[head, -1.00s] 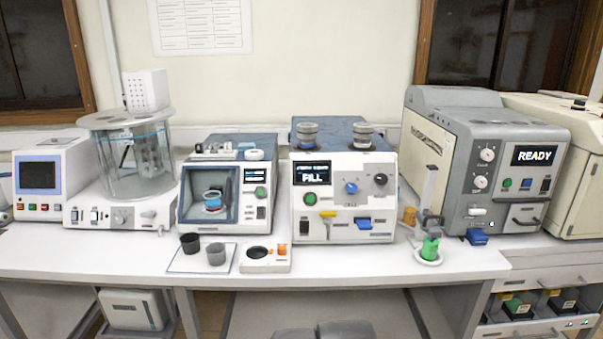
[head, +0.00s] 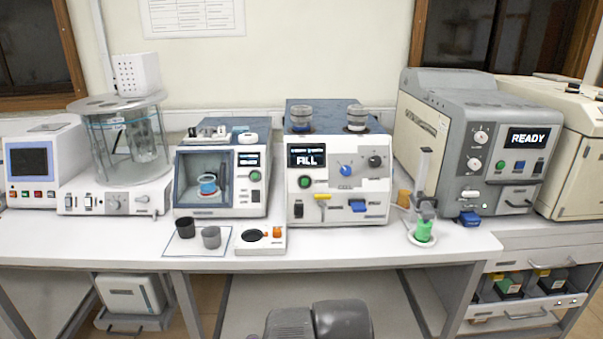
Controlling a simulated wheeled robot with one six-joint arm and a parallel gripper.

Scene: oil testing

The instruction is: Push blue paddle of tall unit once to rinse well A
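The tall unit (head: 337,185) is a white-fronted box with a blue top, standing mid-bench, with a small dark screen (head: 307,156) that seems to read FILL. Two round grey wells, a left one (head: 301,118) and a right one (head: 356,117), sit on top; I cannot read which is A. The left one shows blue at its base. My gripper is not in view, and nothing touches the paddle.
Left of the unit stands a box with a glass window (head: 208,188); a grey machine (head: 470,150) reading READY stands right. The bench front below the paddle is clear.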

